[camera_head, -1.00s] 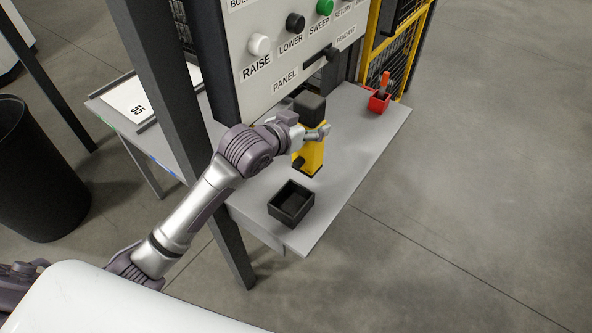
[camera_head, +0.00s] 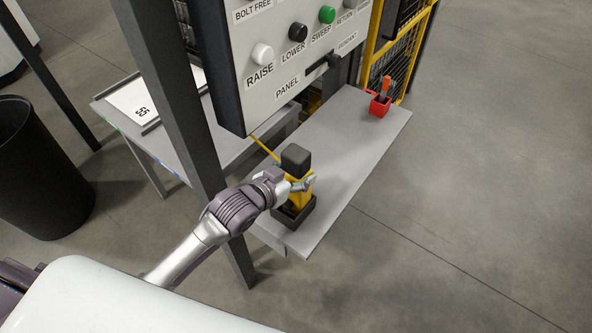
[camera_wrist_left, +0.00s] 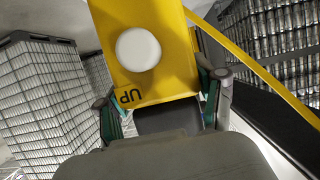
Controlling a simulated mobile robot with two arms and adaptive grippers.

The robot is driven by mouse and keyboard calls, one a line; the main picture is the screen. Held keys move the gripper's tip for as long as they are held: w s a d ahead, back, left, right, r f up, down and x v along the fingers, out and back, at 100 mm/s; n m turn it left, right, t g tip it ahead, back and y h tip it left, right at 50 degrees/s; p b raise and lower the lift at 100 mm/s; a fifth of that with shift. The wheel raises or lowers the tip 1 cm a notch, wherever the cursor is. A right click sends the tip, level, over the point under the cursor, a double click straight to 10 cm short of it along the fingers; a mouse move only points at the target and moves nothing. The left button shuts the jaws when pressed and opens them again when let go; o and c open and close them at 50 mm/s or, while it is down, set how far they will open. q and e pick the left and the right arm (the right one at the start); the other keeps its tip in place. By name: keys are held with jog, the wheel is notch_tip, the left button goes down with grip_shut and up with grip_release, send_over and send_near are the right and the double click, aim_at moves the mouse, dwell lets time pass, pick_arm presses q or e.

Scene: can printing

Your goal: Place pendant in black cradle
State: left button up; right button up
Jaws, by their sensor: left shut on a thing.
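The yellow pendant (camera_head: 299,193) has a dark block-shaped top and stands upright at the black cradle (camera_head: 293,221). Its lower end appears to be inside or directly above the cradle's open top; I cannot tell whether it touches the bottom. My left gripper (camera_head: 304,184) is shut on the pendant's body from the left. In the left wrist view the pendant (camera_wrist_left: 145,50) fills the upper middle, with a white round button and an "UP" label, between the two fingers (camera_wrist_left: 165,105). My right gripper is not in view.
The grey table (camera_head: 345,150) is clear to the right and behind the pendant. A red holder (camera_head: 380,105) stands at its far end. A control panel (camera_head: 290,60) and a dark post (camera_head: 180,110) stand close to my left arm. A black bin (camera_head: 40,170) is at the left.

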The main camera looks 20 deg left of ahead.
pick_arm(q)
jog(key=o, duration=1.1)
jog(key=shift+f, duration=0.1)
jog(key=o, duration=0.5)
jog(key=b+v, duration=0.1)
jog(key=v, duration=1.1)
jog(key=shift+r+b, duration=0.2)
jog(key=shift+b, duration=0.2)
